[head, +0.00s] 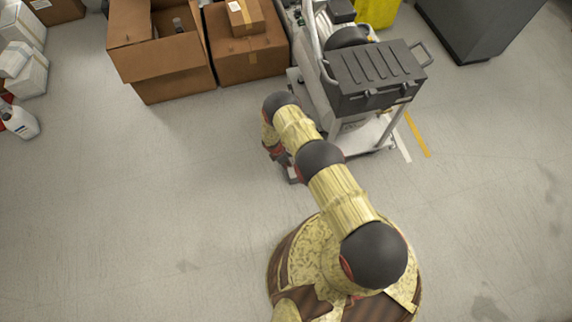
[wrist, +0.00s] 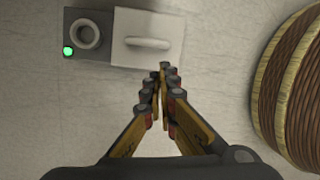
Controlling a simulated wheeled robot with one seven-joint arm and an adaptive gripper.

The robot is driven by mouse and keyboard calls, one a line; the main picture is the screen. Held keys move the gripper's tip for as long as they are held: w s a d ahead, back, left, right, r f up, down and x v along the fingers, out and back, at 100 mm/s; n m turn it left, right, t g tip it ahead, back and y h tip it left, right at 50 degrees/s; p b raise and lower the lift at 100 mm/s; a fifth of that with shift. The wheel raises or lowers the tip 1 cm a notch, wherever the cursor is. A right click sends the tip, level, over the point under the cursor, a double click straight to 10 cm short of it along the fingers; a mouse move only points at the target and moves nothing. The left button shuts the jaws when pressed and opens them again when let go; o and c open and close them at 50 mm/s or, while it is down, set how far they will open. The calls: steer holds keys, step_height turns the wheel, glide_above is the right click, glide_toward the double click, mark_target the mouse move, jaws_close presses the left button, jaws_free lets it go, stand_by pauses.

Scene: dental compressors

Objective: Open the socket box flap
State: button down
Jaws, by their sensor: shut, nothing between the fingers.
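The socket box (wrist: 72,16) is at the top left of the wrist view. It has a dark grey panel with a round ring (wrist: 85,34) and a lit green lamp (wrist: 68,51). To the right of the panel is a pale square flap (wrist: 125,22) with a bar handle (wrist: 147,44). The flap looks closed, lying flat beside the panel. My gripper (wrist: 164,72) is shut and empty, with its fingertips at the flap's lower right edge in the picture. I cannot tell whether they touch. In the head view my arm mostly hides this spot.
A grey wheeled machine with a dark ribbed case (head: 375,70) stands right beside my arm. An open cardboard box (head: 172,65) and a closed one (head: 248,60) stand at the back. A white bottle (head: 20,122) is far left.

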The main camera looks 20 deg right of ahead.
mark_target(290, 172)
steer(key=b+x, duration=0.2)
steer(key=x, duration=0.4)
steer(key=shift+f, duration=0.1)
steer(key=shift+s+d, duration=0.1)
